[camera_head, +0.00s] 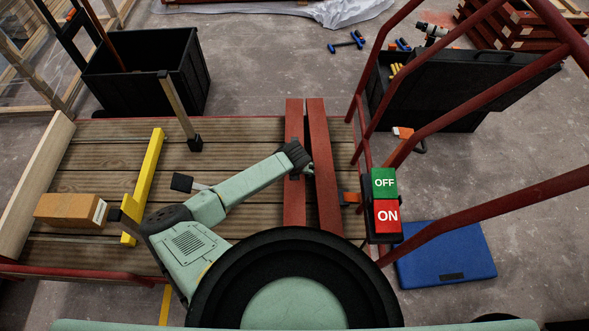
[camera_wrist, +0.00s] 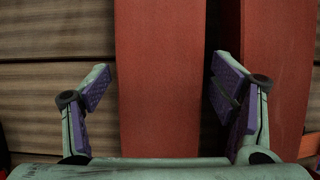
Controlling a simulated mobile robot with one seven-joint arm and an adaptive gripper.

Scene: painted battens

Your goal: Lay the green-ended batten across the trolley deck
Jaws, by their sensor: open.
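Two red battens lie side by side across the planked trolley deck (camera_head: 90,155), a narrow gap between them. The left red batten (camera_head: 294,120) and the right red batten (camera_head: 325,180) show no green end; their near ends are partly hidden by my body. My gripper (camera_head: 301,168) is open above the left batten. In the wrist view my gripper (camera_wrist: 160,72) has one finger on each side of the left batten (camera_wrist: 160,40), with nothing held. The right batten (camera_wrist: 277,60) passes behind the right finger. I cannot tell whether the fingers touch anything.
Red rails and an OFF/ON switch box (camera_head: 385,205) stand at right. A black bin (camera_head: 150,80) is behind.

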